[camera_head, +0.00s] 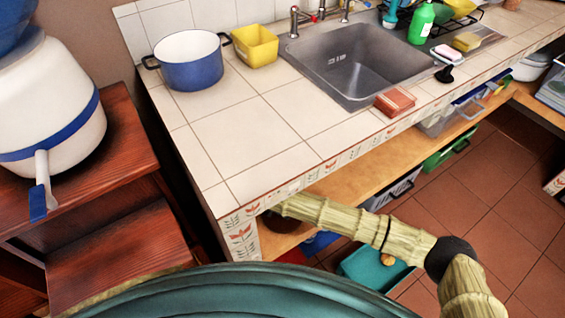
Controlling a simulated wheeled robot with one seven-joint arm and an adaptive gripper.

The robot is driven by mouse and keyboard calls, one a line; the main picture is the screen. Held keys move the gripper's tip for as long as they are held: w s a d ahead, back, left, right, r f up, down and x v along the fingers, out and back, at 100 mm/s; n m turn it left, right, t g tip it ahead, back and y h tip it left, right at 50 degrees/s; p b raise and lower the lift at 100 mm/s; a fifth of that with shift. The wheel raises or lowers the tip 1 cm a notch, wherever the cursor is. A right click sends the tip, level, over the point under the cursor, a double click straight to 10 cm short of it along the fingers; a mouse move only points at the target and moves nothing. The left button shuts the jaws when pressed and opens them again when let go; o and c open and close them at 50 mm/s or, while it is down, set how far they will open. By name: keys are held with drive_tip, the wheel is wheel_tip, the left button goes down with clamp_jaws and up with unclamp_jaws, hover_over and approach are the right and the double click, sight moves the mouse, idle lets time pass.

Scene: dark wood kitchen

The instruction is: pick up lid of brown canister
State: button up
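I cannot make out a brown canister or its lid for certain. A dark reddish-brown rounded object (277,240) shows in part on the lower shelf, under the near corner of the counter and behind my arm. I cannot tell whether it is the canister. My arm reaches from the lower right toward the space under the counter's near corner. Its far end goes out of sight at the counter edge, so my gripper is hidden.
The tiled counter (250,120) holds a blue pot (190,65), a yellow container (255,47), a sink (350,62) and a reddish-brown block (395,102). Below are a wooden shelf (400,158) and a teal bin (362,268). Wooden steps (115,240) stand left. Open floor (490,210) lies right.

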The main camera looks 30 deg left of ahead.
drive_tip(key=shift+x, duration=1.35)
drive_tip(key=c, duration=1)
drive_tip(key=shift+o, duration=0.2)
drive_tip(key=shift+r, duration=0.1)
